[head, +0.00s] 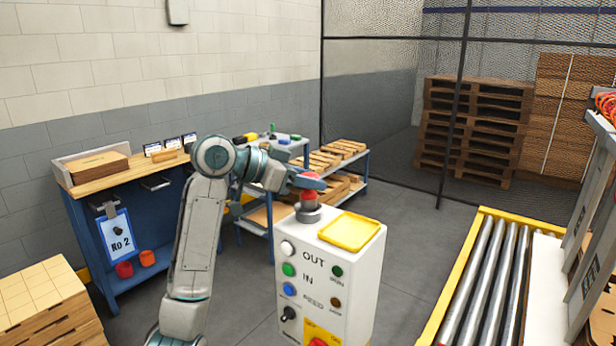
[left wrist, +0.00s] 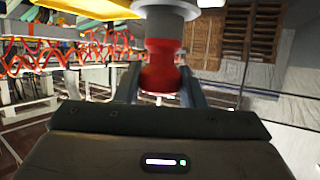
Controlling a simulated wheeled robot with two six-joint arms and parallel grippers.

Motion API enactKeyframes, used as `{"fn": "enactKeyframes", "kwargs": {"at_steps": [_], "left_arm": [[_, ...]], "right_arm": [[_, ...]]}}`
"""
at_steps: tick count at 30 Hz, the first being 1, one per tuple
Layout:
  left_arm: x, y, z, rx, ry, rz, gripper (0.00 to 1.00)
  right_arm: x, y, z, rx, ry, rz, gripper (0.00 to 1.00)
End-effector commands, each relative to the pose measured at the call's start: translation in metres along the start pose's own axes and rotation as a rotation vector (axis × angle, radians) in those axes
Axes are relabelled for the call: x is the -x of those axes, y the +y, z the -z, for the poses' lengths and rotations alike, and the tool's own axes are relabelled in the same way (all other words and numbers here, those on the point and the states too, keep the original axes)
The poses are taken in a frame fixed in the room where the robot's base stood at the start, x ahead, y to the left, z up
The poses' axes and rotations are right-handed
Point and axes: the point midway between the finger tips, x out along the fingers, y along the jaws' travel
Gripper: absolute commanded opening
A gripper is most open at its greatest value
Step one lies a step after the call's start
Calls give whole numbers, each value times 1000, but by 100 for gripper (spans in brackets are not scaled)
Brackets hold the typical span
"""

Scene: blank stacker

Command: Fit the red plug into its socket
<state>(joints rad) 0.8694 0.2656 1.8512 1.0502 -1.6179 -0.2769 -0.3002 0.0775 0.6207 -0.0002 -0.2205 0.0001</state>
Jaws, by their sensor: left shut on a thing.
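The red plug (head: 309,196) is at the top of a white control box (head: 330,270), just above a grey round collar (head: 307,213). My left gripper (head: 307,181) reaches over from the left and is shut on the plug. In the left wrist view the red plug (left wrist: 160,72) is between the two fingers of my left gripper (left wrist: 160,92), and a wider grey cylinder (left wrist: 166,20) meets its end. I cannot tell whether this grey part is the socket or belongs to the plug, nor how deep the plug sits. My right gripper is not in view.
A yellow tray (head: 350,231) lies on the box beside the collar. A roller conveyor (head: 487,285) with a yellow frame is to the right. A blue workbench (head: 95,235) and a shelf cart (head: 268,215) stand behind.

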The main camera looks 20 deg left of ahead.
Motion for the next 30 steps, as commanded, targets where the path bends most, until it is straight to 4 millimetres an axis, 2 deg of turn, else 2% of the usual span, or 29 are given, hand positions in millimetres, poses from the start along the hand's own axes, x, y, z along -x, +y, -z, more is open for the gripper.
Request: {"fn": "enactKeyframes", "kwargs": {"at_steps": [30], "left_arm": [[-4, 0, -9, -1, 0, 0, 12]], "right_arm": [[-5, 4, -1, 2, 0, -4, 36]]}}
